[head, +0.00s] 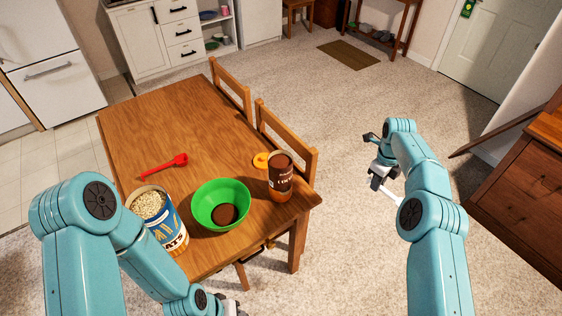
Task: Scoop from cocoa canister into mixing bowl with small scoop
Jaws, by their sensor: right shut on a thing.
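The green mixing bowl (206,213) stands on the wooden table, with a patch of brown powder at its bottom. The brown cocoa canister (281,183) stands upright and open to the right of the bowl. A round orange-yellow lid (261,160) lies behind it. My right gripper (381,172) is off the table to the right, over the carpet, shut on a small dark thing (371,137) that looks like the small scoop; its shape is hard to make out. My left gripper (231,309) is at the bottom edge, mostly cut off, and its jaws do not show.
A blue oats canister (172,232), open and full, stands left of the bowl near my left arm. A red scoop (165,165) lies on the wooden table (165,115) behind it. Two chairs (286,135) stand along the table's right side. The table's far part is clear.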

